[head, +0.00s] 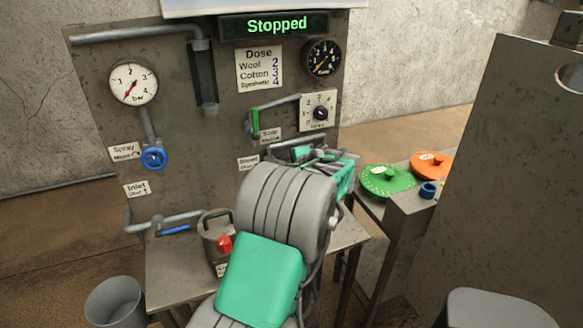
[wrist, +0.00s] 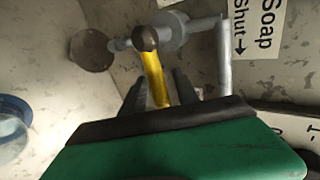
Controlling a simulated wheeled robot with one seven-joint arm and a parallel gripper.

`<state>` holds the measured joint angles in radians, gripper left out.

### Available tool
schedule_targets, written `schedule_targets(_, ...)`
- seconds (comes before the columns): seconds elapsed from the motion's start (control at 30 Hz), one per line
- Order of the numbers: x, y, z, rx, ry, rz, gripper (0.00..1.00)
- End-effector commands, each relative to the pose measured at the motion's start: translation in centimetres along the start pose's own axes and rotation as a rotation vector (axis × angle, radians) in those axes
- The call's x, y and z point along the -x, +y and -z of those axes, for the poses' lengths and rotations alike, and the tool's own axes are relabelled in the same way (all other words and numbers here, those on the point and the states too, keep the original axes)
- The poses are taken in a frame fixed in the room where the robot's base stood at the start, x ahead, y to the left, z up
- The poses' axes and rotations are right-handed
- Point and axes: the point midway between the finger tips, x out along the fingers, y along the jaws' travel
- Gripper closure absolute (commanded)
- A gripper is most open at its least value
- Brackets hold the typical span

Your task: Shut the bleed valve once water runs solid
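The bleed valve's yellow lever (wrist: 154,78) hangs from a round dark pivot on a grey pipe in the wrist view. My gripper (wrist: 162,82) has its two dark fingers apart, one on each side of the lever, with gaps visible. I cannot tell how deep the lever sits between them. In the head view my arm hides the lever; the partly covered "Bleed" label (head: 247,162) shows on the panel. My green-and-grey gripper (head: 318,158) is low at the panel's right side there. No running water is visible.
The grey panel (head: 185,135) carries a pressure gauge (head: 134,83), a blue spray wheel (head: 154,158), a green soap lever (head: 255,121) and a display reading "Stopped" (head: 276,25). A blue inlet lever (head: 174,230) is lower left. A clear blue-rimmed vessel (wrist: 12,125) is at the wrist view's left.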

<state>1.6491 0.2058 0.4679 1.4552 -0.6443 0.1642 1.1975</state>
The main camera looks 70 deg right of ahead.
Motion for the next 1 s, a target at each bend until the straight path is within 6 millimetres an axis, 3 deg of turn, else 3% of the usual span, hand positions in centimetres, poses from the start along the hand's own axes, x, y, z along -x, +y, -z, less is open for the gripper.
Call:
schedule_targets(0.2,0.8,-0.1,0.1,0.001,0.001,0.001,0.63)
schedule_targets(0.5,6.5,-0.1,0.1,0.001,0.003,0.002,0.63)
schedule_targets(0.6,7.6,0.0,0.1,0.0,0.002,0.0,0.63)
schedule_targets(0.9,7.9,0.0,0.0,0.0,0.0,0.0,0.63)
schedule_targets(1.0,8.8,-0.2,0.1,-0.001,0.001,0.001,0.63)
